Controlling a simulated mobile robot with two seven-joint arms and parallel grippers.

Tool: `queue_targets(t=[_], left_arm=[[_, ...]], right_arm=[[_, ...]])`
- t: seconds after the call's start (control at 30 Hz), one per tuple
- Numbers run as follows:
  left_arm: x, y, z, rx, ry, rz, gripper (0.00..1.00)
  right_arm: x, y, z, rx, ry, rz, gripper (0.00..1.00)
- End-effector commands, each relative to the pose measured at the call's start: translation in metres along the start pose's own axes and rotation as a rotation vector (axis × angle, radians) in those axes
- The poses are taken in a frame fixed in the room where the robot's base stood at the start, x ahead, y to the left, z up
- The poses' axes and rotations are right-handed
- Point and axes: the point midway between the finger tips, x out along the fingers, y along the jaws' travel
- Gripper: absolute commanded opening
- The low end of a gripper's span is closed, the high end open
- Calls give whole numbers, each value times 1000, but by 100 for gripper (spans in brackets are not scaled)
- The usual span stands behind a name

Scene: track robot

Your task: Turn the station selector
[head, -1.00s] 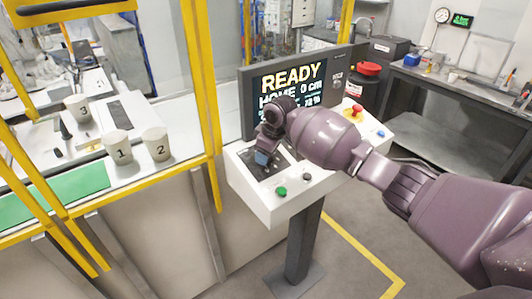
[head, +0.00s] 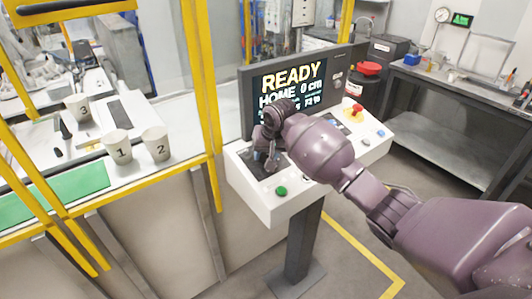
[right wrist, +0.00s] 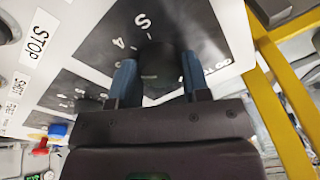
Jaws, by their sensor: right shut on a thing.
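The station selector (right wrist: 156,68) is a dark round knob on a black plate marked with letters, in the right wrist view. My right gripper (right wrist: 158,82) has its two blue-grey fingers on either side of the knob and is shut on it. In the head view my right gripper (head: 266,160) is over the left part of the white control console (head: 285,212), and the wrist hides the knob. The screen (head: 290,90) behind it reads READY and HOME. My left gripper is not in view.
A green button (head: 281,191) is at the console's front, and a red button (head: 354,110) and a blue button (head: 380,133) are to the right. A yellow guard post (head: 204,90) stands close on the left. Cups (head: 117,146) stand behind the guard.

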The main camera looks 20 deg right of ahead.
Motion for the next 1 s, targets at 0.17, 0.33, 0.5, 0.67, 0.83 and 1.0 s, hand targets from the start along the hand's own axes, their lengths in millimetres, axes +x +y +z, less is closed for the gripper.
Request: queue_targets(t=[0.17,0.33,0.5,0.67,0.83,1.0], left_arm=[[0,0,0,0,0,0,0],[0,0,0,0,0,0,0],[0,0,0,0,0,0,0],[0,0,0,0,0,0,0],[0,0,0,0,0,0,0],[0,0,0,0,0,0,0]], right_arm=[[-1,-1,-1,164,13,4,19],[-1,-1,-1,300,20,12,19],[-2,-2,-1,408,27,17,19],[-2,-1,-1,477,32,21,19],[-2,-1,-2,518,35,24,19],[-2,-1,-2,532,36,25,19]])
